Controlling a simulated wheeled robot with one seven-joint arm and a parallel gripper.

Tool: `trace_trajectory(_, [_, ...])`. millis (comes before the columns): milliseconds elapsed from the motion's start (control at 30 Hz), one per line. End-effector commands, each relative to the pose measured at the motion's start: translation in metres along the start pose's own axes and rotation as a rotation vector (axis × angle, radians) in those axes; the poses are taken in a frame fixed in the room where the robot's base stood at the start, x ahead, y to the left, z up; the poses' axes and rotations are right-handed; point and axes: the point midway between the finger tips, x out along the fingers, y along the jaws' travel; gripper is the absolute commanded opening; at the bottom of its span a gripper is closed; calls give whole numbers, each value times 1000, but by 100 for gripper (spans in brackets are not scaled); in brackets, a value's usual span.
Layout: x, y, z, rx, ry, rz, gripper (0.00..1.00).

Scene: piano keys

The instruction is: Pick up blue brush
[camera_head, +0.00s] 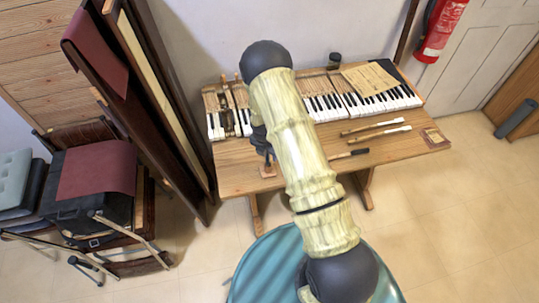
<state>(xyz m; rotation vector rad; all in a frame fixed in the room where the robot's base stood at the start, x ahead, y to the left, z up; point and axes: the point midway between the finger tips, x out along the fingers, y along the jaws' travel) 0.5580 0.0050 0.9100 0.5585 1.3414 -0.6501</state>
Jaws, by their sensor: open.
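My arm crosses the middle of the view and hides part of the wooden table (235,181). My gripper (267,160) shows as a small dark shape left of the arm, over the table's left front part. It is open, and its fingers are hard to make out. A small brown wooden piece (268,172) is at or just below the fingertips; I cannot tell whether they touch. I cannot make out a clearly blue brush. A slim dark tool (350,154) lies right of the arm near the front edge; its type is unclear.
Piano keys (325,105) line the table's back, with a yellowed paper (370,79) on them. Two long wooden keys (376,130) lie at right, near a small flat box (433,137). A dark upright panel (150,90) stands close at left. A fire extinguisher (440,30) hangs behind.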

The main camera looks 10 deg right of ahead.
Motion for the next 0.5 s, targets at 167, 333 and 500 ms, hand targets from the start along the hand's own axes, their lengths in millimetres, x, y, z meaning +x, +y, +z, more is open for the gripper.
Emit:
trace_trajectory(167, [0, 1, 0, -1, 0, 1, 42])
trace_trajectory(333, [0, 1, -1, -2, 0, 1, 42])
trace_trajectory(500, [0, 1, -1, -2, 0, 1, 42])
